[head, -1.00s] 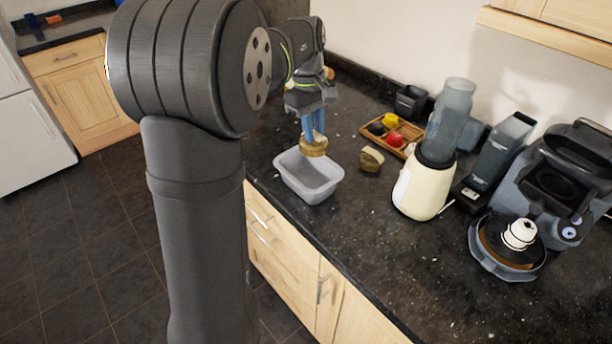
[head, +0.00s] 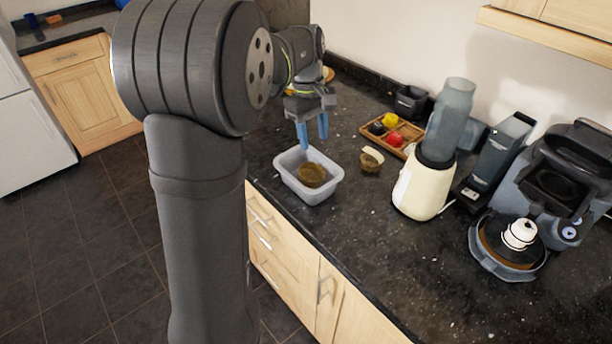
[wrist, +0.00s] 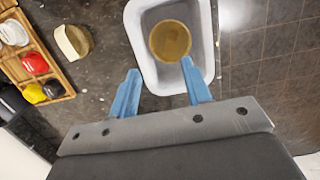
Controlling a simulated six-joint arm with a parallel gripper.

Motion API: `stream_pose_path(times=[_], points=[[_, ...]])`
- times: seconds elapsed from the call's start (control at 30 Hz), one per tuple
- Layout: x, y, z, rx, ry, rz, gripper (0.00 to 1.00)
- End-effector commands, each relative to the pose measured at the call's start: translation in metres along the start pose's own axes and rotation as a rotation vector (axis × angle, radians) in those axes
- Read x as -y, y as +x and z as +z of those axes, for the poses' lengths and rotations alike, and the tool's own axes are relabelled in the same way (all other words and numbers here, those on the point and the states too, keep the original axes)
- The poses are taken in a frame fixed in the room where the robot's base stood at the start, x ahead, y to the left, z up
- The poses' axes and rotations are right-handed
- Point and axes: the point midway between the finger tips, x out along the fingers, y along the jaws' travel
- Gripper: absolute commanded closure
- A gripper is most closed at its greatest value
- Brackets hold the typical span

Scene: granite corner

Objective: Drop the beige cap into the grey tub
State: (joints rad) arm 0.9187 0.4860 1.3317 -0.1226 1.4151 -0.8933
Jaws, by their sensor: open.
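The grey tub (head: 326,196) stands on the dark counter near its front edge. A round brownish-beige cap (head: 312,175) lies inside it on the tub floor. In the wrist view the cap (wrist: 170,41) shows as a round disc within the tub (wrist: 208,40). My gripper (head: 315,147) is open and empty above the tub's back rim, apart from the cap. Its two blue fingers (wrist: 162,88) show spread apart in the wrist view. A second small piece (head: 371,161), cream and brown, sits on the counter right of the tub.
A wooden tray (head: 405,145) with red, yellow and dark items lies behind. A cream blender (head: 420,190), a grey machine (head: 495,155) and a larger dark appliance (head: 555,190) stand to the right. The counter in front of them is mostly clear.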

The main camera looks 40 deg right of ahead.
Motion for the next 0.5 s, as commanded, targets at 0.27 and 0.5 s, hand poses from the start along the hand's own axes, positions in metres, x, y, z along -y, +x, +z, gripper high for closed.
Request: stream_pose_path(times=[0.27,0.5], points=[[-0.001,-0.045,-0.001,-0.004,0.0,0.005,0.56],[0.0,-0.105,-0.001,-0.003,-0.001,0.004,0.56]])
